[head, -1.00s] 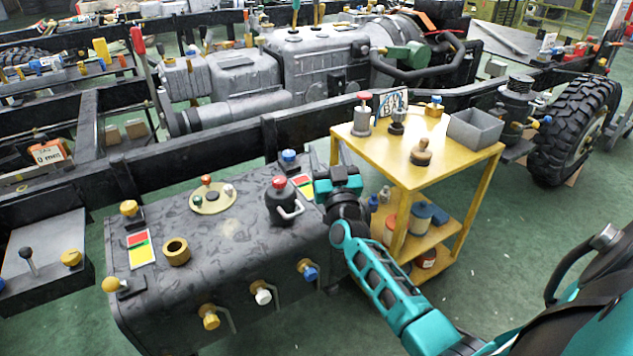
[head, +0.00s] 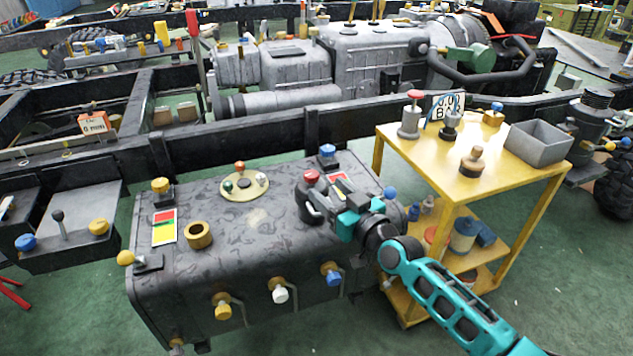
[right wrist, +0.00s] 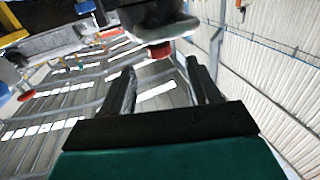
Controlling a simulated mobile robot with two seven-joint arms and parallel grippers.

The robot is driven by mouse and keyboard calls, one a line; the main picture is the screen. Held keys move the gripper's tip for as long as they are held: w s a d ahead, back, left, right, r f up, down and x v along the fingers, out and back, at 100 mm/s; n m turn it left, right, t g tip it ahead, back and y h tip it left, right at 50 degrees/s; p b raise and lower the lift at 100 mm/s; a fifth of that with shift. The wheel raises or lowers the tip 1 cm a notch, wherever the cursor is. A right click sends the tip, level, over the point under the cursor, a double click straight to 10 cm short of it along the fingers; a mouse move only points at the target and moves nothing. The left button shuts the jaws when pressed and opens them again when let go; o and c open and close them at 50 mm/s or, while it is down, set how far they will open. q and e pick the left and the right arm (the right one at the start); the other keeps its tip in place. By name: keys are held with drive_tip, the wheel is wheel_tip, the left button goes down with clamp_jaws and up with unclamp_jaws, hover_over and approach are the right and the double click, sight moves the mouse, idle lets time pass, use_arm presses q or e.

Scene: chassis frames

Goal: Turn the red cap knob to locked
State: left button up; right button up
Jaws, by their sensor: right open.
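The red cap knob (head: 311,177) sits on top of a dark round filler neck (head: 303,203) near the right end of the black tank. A red-yellow-green label (head: 341,182) lies beside it, partly hidden by my arm. My right gripper (head: 322,206) is just right of the filler neck and slightly below the red cap. It is open; in the right wrist view its two fingers (right wrist: 160,88) stand apart with nothing between them. In that view the red cap (right wrist: 158,52) appears beyond the fingertips, under a dark body. I cannot tell whether they touch. My left gripper is out of view.
The black tank (head: 240,260) also bears a yellow ring (head: 199,235), a round plate with small knobs (head: 244,186), a blue-topped knob (head: 327,151) and front valves. A yellow cart (head: 440,160) with parts and a grey bin (head: 540,143) stands close on the right.

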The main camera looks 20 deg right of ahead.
sight(316, 179)
drive_tip(key=b+x, duration=0.1)
drive_tip(key=x, duration=0.3)
drive_tip(key=shift+w, duration=0.25)
drive_tip(key=shift+w+a, duration=0.3)
drive_tip(key=shift+w, duration=0.4)
